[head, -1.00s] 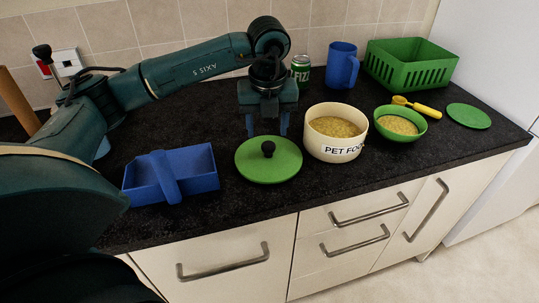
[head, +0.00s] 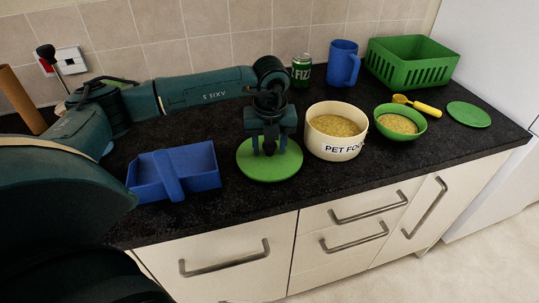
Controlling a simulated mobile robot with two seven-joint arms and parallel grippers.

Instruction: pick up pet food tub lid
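The pet food tub lid (head: 270,172) is a round green disc with a dark knob (head: 269,148) in its middle. It lies flat on the dark worktop, just left of the cream pet food tub (head: 334,149), which is uncovered and filled with yellowish food. My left gripper (head: 269,153) points down over the lid. Its blue fingers are apart, one on each side of the knob, with a gap showing between them. Whether they touch the lid cannot be told. My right gripper is not in view.
A blue divided caddy (head: 205,181) sits left of the lid. A green can (head: 301,70), a blue jug (head: 343,64) and a green basket (head: 408,72) stand behind. A green bowl (head: 408,135), yellow-handled scoop (head: 425,108) and green disc (head: 468,115) are at right.

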